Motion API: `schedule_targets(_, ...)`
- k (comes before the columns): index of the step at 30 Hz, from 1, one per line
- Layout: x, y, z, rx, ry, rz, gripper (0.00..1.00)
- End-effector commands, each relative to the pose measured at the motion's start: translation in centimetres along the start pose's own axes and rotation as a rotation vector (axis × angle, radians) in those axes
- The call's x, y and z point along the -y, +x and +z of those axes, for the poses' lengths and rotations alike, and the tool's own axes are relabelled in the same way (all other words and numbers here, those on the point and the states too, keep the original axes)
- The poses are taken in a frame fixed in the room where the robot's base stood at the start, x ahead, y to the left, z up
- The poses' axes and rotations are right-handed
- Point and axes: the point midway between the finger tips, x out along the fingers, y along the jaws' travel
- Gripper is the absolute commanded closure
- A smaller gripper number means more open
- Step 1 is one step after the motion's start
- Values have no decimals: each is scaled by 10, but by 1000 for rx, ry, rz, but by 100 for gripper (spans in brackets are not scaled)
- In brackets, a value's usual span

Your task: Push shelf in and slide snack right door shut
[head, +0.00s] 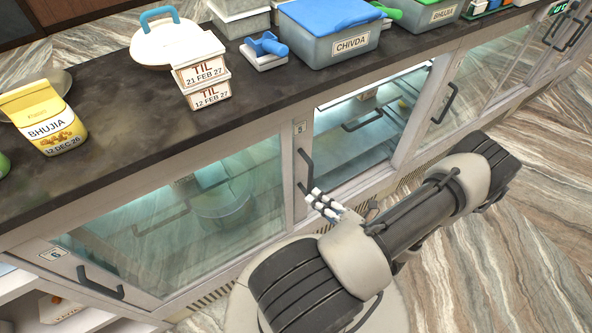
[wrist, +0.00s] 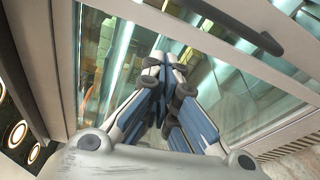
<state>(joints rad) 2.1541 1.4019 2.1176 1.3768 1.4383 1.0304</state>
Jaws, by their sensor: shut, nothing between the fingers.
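The counter front has a row of glass-fronted bays. In the head view, the middle bay shows a glass shelf (head: 350,155) and a dark horizontal handle (head: 363,121). A glass door (head: 483,85) with an upright dark handle (head: 446,104) stands to its right. Whether this door overlaps the middle bay is unclear. My gripper (head: 316,193) is shut and empty, low at the left post of the middle bay, below another dark handle (head: 305,168). In the wrist view my gripper (wrist: 164,60) points at the glass, with a dark handle (wrist: 235,24) above right. Contact cannot be told.
On the dark countertop (head: 130,130) stand a CHIVDA tub (head: 335,47), stacked TIL boxes (head: 202,82), a BHUJIA pack (head: 42,117) and a blue-handled scoop (head: 265,50). A lower left front (head: 100,286) has its own handle. Open floor (head: 500,230) lies at right.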

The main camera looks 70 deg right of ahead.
Motion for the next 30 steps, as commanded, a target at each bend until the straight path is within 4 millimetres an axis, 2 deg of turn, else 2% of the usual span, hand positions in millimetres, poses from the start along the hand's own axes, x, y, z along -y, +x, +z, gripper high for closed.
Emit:
schedule_targets(5,5,4,2,28,30,-2,100)
schedule_targets(23,5,100,3,23,22,-2,100)
schedule_targets(24,6,94,14,32,19,-2,100)
schedule_targets(30,6,85,35,28,21,-2,100)
